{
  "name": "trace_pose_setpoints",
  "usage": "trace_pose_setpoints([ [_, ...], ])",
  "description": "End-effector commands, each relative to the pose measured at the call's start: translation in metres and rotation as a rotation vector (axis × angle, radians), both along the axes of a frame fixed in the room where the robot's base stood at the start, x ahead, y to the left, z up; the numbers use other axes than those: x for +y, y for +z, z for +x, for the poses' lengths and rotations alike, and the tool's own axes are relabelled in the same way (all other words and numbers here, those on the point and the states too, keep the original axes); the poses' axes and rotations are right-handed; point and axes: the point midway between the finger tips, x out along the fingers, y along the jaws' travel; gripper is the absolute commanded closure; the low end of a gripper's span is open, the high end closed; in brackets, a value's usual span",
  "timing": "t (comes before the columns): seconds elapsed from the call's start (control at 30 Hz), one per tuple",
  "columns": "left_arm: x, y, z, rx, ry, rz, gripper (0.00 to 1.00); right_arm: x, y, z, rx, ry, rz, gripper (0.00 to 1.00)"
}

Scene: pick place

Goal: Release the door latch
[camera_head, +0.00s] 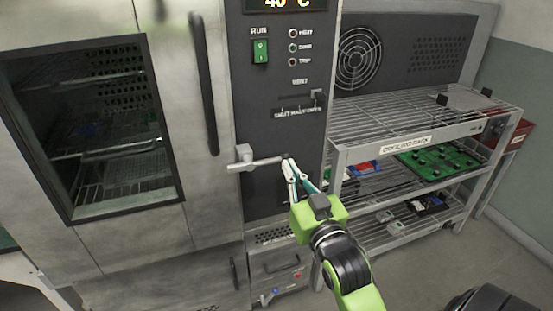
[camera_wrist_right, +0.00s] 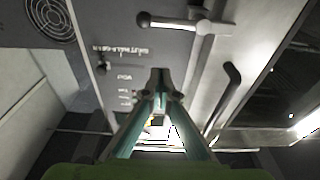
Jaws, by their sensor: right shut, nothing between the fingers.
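The door latch is a metal lever (camera_head: 262,162) on the steel oven door's edge. It lies roughly level, with its dark knob end to the right over the dark control panel. In the right wrist view the latch lever (camera_wrist_right: 175,23) runs across the top, knob at left and pivot block at right. My right gripper (camera_head: 288,161) is shut and empty, its fingertips at the knob end in the head view. In the right wrist view the closed fingertips (camera_wrist_right: 160,72) show below the lever with a gap in the picture; I cannot tell whether they touch it. My left gripper is not in view.
The oven door (camera_head: 180,235) has a window (camera_head: 100,130) and a vertical handle (camera_head: 204,85), and looks closed. The control panel (camera_head: 262,90) has a green RUN switch (camera_head: 260,51). A wire cooling rack (camera_head: 405,146) with green boards stands close to the right of my right arm.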

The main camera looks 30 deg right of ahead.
Motion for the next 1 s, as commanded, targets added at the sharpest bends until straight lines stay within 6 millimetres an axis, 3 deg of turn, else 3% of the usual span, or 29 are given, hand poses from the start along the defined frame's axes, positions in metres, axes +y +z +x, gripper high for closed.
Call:
trace_pose_setpoints([
  [0.27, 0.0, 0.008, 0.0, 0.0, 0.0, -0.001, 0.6, -0.006, 0.007, 0.027, -0.002, 0.001, -0.002, 1.0],
  [0.63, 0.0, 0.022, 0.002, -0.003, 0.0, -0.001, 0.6, -0.024, 0.017, 0.099, -0.001, 0.0, 0.0, 1.0],
  [0.7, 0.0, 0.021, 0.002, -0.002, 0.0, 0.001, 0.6, -0.022, -0.002, 0.094, 0.009, 0.001, 0.002, 1.0],
  [0.8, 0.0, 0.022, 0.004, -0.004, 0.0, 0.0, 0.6, -0.022, -0.014, 0.091, 0.005, 0.001, 0.001, 1.0],
  [1.0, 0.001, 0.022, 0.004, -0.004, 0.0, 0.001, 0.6, -0.021, -0.025, 0.089, 0.002, 0.001, 0.0, 1.0],
])
